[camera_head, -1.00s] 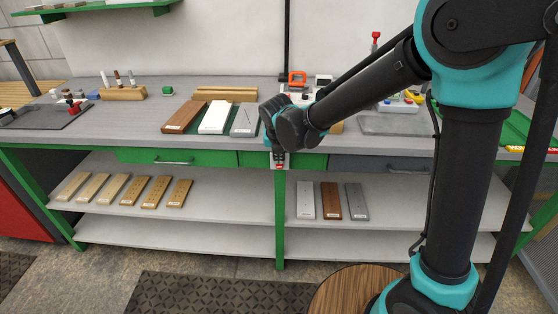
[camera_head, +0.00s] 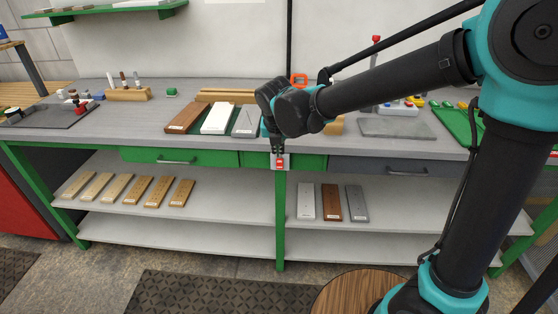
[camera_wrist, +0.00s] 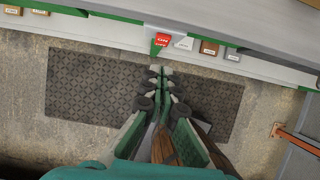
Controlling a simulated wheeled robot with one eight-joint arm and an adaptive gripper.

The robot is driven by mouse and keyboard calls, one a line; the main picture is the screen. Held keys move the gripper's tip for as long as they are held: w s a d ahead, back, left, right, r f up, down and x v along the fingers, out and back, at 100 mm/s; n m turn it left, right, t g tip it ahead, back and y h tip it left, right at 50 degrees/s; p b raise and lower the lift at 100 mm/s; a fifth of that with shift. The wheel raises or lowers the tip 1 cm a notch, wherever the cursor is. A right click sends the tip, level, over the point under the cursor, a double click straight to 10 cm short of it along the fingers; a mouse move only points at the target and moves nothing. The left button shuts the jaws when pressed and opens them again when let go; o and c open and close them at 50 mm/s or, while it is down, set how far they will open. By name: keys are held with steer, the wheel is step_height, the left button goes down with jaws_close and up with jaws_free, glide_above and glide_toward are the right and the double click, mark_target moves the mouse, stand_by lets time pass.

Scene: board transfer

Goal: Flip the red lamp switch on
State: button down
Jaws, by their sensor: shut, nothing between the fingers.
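The red lamp switch (camera_head: 280,163) sits on a light plate on the bench's front edge, above the green middle leg. In the wrist view the red switch (camera_wrist: 162,40) shows just beyond my fingertips, with small white lettering on it. My gripper (camera_head: 277,150) points down in front of the bench edge, close to the switch, and partly covers its plate. In the wrist view my gripper (camera_wrist: 160,72) has its fingers together, with nothing between them. I cannot tell whether the fingertips touch the switch.
Boards lie on the bench top (camera_head: 350,150), such as a white board (camera_head: 217,118) left of my arm. Drawers (camera_head: 175,157) line the front edge. The lower shelf (camera_head: 235,190) holds several boards. A round wooden stool top (camera_head: 348,291) stands near my base. Floor mats lie below.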

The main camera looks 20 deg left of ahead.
steer(key=shift+s+r, duration=0.2)
steer(key=shift+r, duration=2.05)
